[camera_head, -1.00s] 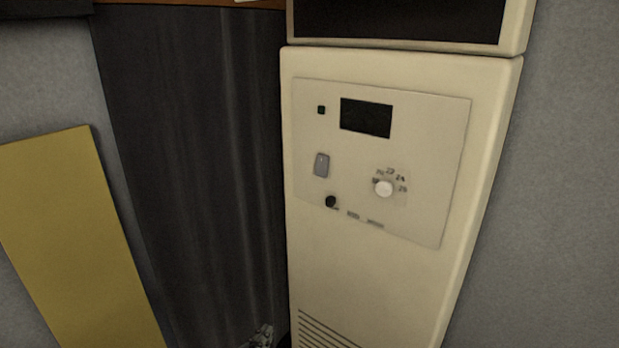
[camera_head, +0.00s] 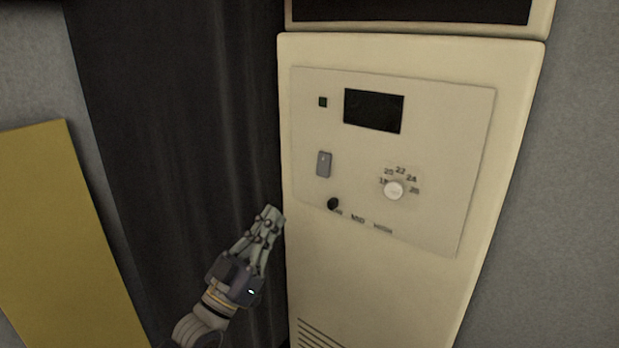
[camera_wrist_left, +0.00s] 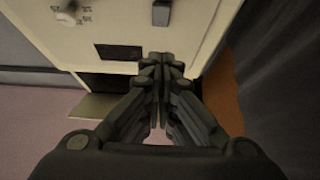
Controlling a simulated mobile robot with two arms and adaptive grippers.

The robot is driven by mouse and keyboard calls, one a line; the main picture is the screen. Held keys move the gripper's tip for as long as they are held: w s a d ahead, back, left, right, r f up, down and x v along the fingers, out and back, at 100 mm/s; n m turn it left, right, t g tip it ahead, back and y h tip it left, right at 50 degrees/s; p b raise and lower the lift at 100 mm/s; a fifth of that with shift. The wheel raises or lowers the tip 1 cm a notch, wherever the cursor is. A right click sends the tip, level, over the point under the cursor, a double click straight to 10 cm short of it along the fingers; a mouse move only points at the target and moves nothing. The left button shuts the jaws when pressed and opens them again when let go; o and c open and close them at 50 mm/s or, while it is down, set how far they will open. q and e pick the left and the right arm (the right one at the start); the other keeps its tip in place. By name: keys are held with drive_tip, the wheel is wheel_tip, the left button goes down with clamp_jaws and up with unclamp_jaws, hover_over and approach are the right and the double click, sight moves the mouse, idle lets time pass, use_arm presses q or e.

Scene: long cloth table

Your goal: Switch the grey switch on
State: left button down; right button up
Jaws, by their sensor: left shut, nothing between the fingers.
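The grey switch (camera_head: 324,164) is a small upright rocker on the left part of the cream unit's control panel (camera_head: 440,150). In the left wrist view, where the panel appears turned upside down, the grey switch (camera_wrist_left: 162,12) is near the top edge, beyond the fingertips. My left gripper (camera_head: 271,214) is shut and empty, its fingers pointing up. In the head view it shows left of and below the switch, near the unit's left edge, apart from the switch. The left wrist view also shows its closed fingers (camera_wrist_left: 160,60). My right gripper is out of view.
The panel also carries a dark display (camera_head: 373,110), a small dark square (camera_head: 322,102), a white dial (camera_head: 394,190) with numbers and a black knob (camera_head: 333,204). A dark curtain-like surface (camera_head: 180,130) and a yellow board (camera_head: 60,220) are to the left.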

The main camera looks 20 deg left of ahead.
use_arm(q)
drive_tip(key=p, duration=0.4)
approach(323, 157)
wheel_tip(323, 157, up, 4)
drive_tip(key=w, duration=0.1)
drive_tip(key=w+f, duration=0.1)
drive_tip(key=w+d, duration=0.1)
drive_tip(key=shift+w+f, duration=0.25)
